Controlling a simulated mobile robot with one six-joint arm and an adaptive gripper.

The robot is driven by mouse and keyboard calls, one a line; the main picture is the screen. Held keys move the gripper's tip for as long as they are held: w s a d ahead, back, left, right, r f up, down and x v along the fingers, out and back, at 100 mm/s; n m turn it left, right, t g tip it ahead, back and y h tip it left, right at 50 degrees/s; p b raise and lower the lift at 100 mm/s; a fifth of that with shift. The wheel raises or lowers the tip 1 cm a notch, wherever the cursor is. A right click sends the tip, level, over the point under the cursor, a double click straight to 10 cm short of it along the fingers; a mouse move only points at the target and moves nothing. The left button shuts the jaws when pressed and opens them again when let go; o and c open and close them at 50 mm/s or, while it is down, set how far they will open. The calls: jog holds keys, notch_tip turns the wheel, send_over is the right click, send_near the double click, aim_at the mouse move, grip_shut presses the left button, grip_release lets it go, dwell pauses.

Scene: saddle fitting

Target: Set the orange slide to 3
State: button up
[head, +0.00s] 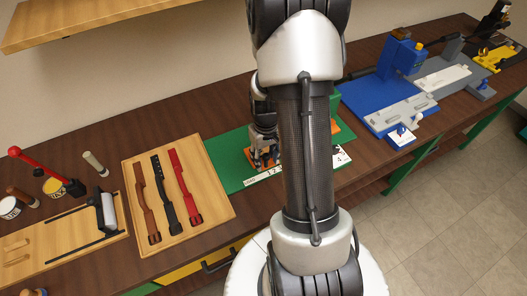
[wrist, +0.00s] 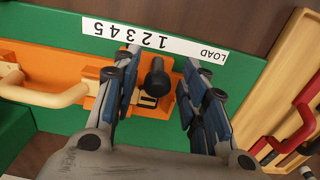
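The orange slide (wrist: 150,107) lies on a green board (wrist: 225,75) in the wrist view, with an upright black knob (wrist: 156,78) on it. A white scale strip (wrist: 190,46) marked LOAD and 1 to 5 runs beside it, upside down in this view. The knob appears near the 1 and 2 end; its exact reading is unclear. My gripper (wrist: 160,62) is open, with one finger on each side of the knob and a visible gap to each. In the head view my gripper (head: 264,157) is low over the green board, and my arm hides part of the scale.
An orange block with a cream handle (wrist: 45,95) stands left of the slide in the wrist view. A wooden tray (head: 137,196) with straps lies left of the green board in the head view. A blue fixture (head: 372,103) stands to the right.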

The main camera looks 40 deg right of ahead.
jog(key=shift+r+p, duration=2.3)
jog(key=shift+r, duration=0.7)
